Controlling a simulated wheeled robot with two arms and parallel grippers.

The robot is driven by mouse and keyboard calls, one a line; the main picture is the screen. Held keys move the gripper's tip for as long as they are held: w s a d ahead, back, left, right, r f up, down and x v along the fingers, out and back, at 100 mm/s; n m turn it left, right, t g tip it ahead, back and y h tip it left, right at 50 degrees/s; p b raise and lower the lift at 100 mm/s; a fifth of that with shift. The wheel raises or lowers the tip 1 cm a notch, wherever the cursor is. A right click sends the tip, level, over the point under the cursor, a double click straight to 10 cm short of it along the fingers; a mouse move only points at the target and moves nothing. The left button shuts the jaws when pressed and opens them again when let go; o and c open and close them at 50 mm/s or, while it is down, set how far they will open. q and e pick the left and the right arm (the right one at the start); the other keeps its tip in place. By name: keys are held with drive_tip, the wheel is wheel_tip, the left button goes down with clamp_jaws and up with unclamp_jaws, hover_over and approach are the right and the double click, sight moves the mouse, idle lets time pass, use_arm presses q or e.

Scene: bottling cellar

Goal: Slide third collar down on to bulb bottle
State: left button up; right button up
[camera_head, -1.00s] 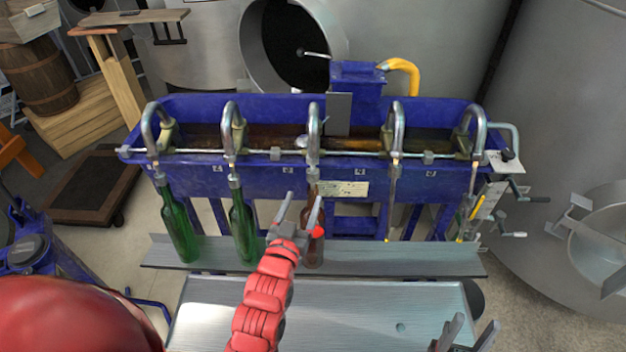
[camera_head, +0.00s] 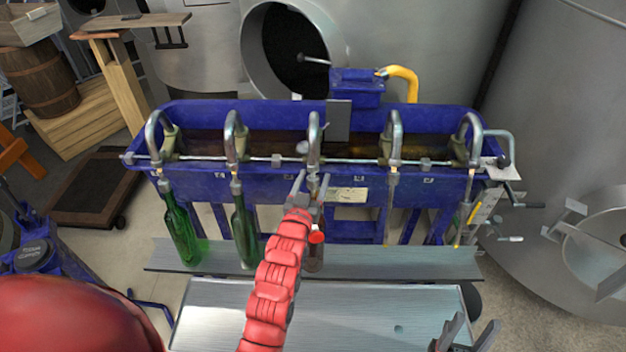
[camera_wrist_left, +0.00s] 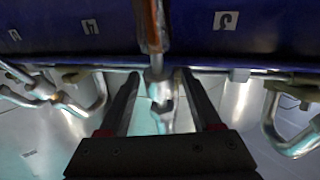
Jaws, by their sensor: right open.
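The bulb bottle, a brown one (camera_head: 316,262), stands on the shelf under the third spout. My left arm and gripper hide most of its neck. The third collar (camera_wrist_left: 160,88) is a metal sleeve on the spout, above brown glass (camera_wrist_left: 150,28) in the inverted left wrist view. My left gripper (camera_head: 311,184) is at collar height. In the left wrist view its fingers (camera_wrist_left: 160,80) are apart, one on each side of the collar, with visible gaps. My right gripper (camera_head: 466,335) is open and empty at the bottom right.
Two green bottles (camera_head: 181,235) (camera_head: 244,235) stand under the first two spouts. The two right spouts have no bottles. The blue filler trough (camera_head: 220,183) runs behind the shelf (camera_head: 400,262). A bare metal table (camera_head: 370,310) is in front.

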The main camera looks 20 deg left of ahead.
use_arm(q)
drive_tip(key=c, duration=0.6)
drive_tip(key=f+b, duration=0.2)
drive_tip(key=shift+s+d+f, duration=0.1)
drive_tip(key=shift+s+f, duration=0.1)
drive_tip(key=shift+f, duration=0.2)
drive_tip(key=shift+r, duration=0.15)
drive_tip(key=o, duration=0.8)
